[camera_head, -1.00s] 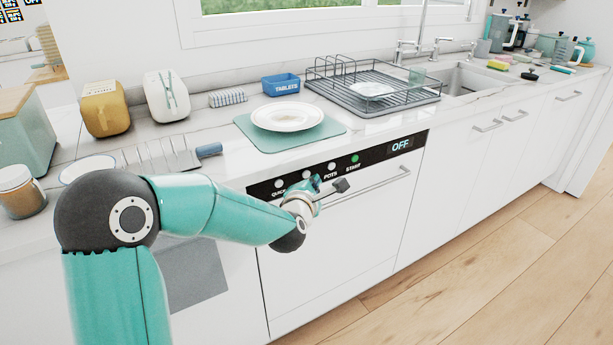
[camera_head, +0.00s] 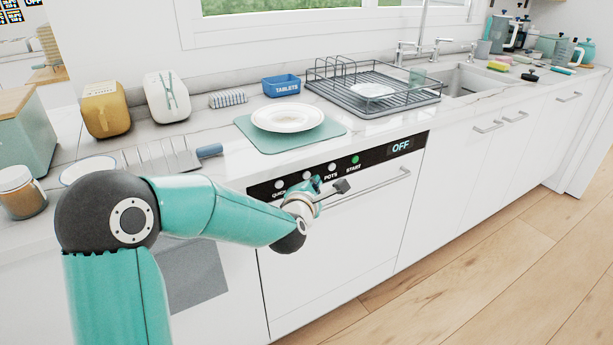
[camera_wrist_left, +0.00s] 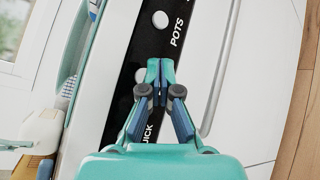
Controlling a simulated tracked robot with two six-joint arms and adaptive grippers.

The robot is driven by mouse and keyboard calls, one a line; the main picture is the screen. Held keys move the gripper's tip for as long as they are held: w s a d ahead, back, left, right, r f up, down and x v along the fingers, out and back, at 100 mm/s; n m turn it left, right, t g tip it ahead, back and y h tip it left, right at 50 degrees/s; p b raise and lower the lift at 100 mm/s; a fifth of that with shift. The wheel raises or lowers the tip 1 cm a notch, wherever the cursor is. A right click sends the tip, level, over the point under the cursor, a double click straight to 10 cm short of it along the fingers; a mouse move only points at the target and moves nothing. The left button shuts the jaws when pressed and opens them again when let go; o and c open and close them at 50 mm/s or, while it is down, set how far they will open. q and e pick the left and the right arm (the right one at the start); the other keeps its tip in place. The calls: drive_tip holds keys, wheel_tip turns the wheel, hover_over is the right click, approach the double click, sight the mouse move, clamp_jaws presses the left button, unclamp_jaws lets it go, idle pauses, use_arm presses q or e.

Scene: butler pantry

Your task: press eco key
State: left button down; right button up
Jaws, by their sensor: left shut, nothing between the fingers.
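The dishwasher's black control strip (camera_head: 375,155) carries a row of round keys, with QUICK and POTS labels readable. The key between those two (camera_head: 306,175) is partly hidden by my gripper in the head view; its label is covered, and its place fits the eco key. In the left wrist view this pale key (camera_wrist_left: 141,75) shows just left of my left gripper's shut, empty fingertips (camera_wrist_left: 160,68). My left gripper (camera_head: 316,184) is in front of the strip; I cannot tell whether it touches it. My right gripper is out of view.
The display (camera_head: 400,146) reads OFF, and the START key (camera_head: 355,159) is green. A handle bar (camera_head: 375,186) crosses the door below the strip. Above, a plate (camera_head: 287,117) rests on a green mat (camera_head: 333,129), with a dish rack (camera_head: 410,103) to the right.

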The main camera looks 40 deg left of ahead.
use_arm(q)
drive_tip(key=shift+a, duration=0.1)
drive_tip(key=shift+w+a+b, duration=0.1)
drive_tip(key=shift+a+b, duration=0.2)
drive_tip(key=shift+b, duration=0.15)
drive_tip(key=shift+w+a+r+b, duration=0.1)
drive_tip(key=shift+w+a+b, duration=0.1)
drive_tip(key=shift+a+b, duration=0.2)
idle(0.7)
drive_tip(key=shift+d, duration=0.1)
drive_tip(key=shift+s+d, duration=0.35)
drive_tip(key=shift+d, duration=0.3)
drive_tip(key=shift+s+d+b, duration=0.15)
drive_tip(key=shift+s+d, duration=0.15)
drive_tip(key=shift+d, duration=0.5)
drive_tip(key=shift+s+d+b, duration=0.15)
drive_tip(key=shift+s+d, duration=0.2)
drive_tip(key=shift+d, duration=0.4)
drive_tip(key=shift+s+d+b, duration=0.15)
drive_tip(key=shift+s+d, duration=0.15)
drive_tip(key=shift+d, duration=0.5)
drive_tip(key=shift+a, duration=0.1)
